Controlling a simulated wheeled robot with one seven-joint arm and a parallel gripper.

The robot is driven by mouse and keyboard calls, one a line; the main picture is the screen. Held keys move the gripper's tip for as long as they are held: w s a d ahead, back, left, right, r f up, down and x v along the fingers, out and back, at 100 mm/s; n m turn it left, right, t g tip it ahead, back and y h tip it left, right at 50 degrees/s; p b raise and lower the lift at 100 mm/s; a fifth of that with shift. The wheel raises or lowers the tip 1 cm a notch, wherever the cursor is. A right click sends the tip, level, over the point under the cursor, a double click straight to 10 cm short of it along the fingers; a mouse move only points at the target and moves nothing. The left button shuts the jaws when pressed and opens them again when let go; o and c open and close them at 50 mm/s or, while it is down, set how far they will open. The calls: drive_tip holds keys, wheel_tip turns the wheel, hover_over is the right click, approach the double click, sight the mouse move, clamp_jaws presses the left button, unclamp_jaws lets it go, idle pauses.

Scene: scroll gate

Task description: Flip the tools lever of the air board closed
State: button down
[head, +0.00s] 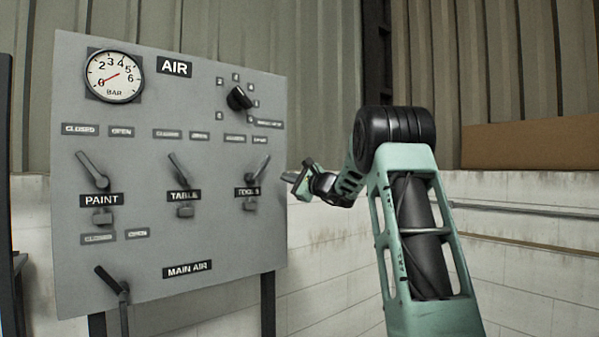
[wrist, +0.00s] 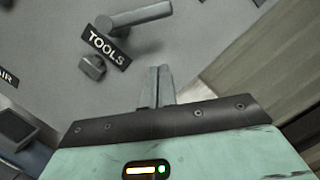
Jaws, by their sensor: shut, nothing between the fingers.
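The grey air board (head: 215,235) stands at the left in the head view. Its tools lever (head: 258,168) is a grey handle above the TOOLS label (head: 247,192), tilted up and right, towards the OPEN side. In the wrist view the tools lever (wrist: 140,17) lies at the top, above its TOOLS label (wrist: 106,47). My gripper (head: 291,178) is at the board's right edge, right of the lever and slightly lower. In the wrist view its fingers (wrist: 158,84) are shut together and empty, apart from the lever.
The paint lever (head: 93,171) and table lever (head: 179,171) tilt up and left. The main air lever (head: 112,284) is at the lower left. A black knob (head: 239,97) and a gauge (head: 113,75) sit higher. A block wall (head: 335,255) stands behind; a cardboard box (head: 530,143) is at right.

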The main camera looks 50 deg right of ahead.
sight(261, 168)
drive_tip(key=w+a+r+p, duration=0.2)
drive_tip(key=w+a+p, duration=0.1)
drive_tip(key=shift+a+r, duration=0.1)
drive_tip(key=shift+r, duration=0.2)
drive_tip(key=shift+b, duration=0.45)
